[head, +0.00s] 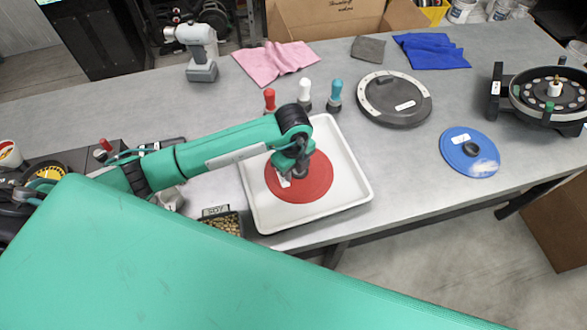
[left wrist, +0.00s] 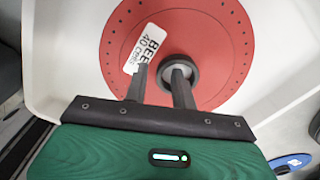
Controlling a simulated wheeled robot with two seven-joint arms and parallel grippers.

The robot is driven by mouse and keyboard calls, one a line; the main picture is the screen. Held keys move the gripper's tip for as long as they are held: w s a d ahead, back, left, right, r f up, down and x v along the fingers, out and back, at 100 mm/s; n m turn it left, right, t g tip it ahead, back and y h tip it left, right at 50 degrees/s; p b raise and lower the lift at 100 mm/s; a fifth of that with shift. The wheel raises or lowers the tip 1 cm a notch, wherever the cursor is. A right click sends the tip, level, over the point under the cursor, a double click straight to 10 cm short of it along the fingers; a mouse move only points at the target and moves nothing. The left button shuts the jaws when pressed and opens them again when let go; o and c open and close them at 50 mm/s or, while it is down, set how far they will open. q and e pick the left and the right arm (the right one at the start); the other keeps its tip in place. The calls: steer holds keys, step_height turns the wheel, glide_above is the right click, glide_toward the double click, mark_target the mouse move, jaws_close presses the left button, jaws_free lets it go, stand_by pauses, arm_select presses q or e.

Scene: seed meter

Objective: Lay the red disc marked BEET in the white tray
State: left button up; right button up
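The red disc (head: 318,184) lies inside the white tray (head: 364,190), apparently flat on its floor. In the left wrist view the disc (left wrist: 225,45) shows its white BEET label (left wrist: 146,48) and a dark hub ring (left wrist: 194,66) with a grey middle. My left gripper (head: 300,174) is over the disc. In the left wrist view my left gripper (left wrist: 160,72) has its fingers apart. One finger overlaps the hub, the other is left of it with a gap; whether either touches is unclear. The tray wall (left wrist: 45,60) shows too. My right gripper is in neither view.
Several bottles with coloured tops, one red (head: 269,99), stand behind the tray. A dark round lid (head: 394,98), a blue disc (head: 470,152) and the seed meter (head: 550,95) are to the right. A seed box (head: 222,222) is by the tray's left front corner.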

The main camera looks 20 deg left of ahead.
mark_target(293, 174)
arm_select(q)
step_height(293, 174, up, 12)
steer(key=b, duration=0.2)
steer(key=shift+r+b, duration=0.15)
steer(key=shift+b, duration=0.15)
stand_by(0.3)
